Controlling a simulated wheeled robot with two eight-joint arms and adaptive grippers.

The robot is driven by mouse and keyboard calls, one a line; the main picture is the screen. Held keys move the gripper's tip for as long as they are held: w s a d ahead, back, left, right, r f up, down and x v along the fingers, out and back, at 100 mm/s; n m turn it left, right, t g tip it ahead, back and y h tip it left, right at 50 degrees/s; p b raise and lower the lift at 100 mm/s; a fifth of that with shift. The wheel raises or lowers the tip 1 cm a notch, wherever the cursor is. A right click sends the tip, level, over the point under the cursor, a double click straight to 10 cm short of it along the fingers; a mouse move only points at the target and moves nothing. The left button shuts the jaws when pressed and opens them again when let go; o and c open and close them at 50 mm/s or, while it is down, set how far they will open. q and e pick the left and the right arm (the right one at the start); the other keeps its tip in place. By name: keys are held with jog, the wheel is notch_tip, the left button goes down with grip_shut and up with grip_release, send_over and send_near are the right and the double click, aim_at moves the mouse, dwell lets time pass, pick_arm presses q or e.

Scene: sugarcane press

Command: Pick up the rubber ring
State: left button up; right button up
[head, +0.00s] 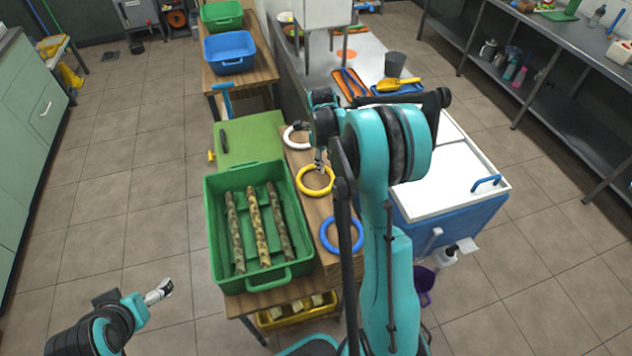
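Three rings lie in a row on the wooden table top (327,264): a white ring (289,142) at the back, a yellow ring (300,184) in the middle and a blue ring (342,250) nearest me. My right gripper (319,170) points down at the far inner edge of the yellow ring. Its fingers are small and partly hidden, so I cannot tell whether they touch or grip the ring. My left gripper (165,288) is over the floor at the lower left, away from the table, with nothing visible in it. Its finger gap is unclear.
A green crate (212,225) with three cane stalks (256,228) stands left of the rings. A green board (245,140) lies behind it. A blue cooler with a white lid (450,175) stands to the right. A yellow bin (290,313) sits below.

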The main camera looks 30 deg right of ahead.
notch_tip(320, 180, down, 2)
jog(key=shift+w+d+f, duration=0.1)
jog(key=shift+f, duration=0.15)
grip_shut()
jog(key=shift+r, duration=0.15)
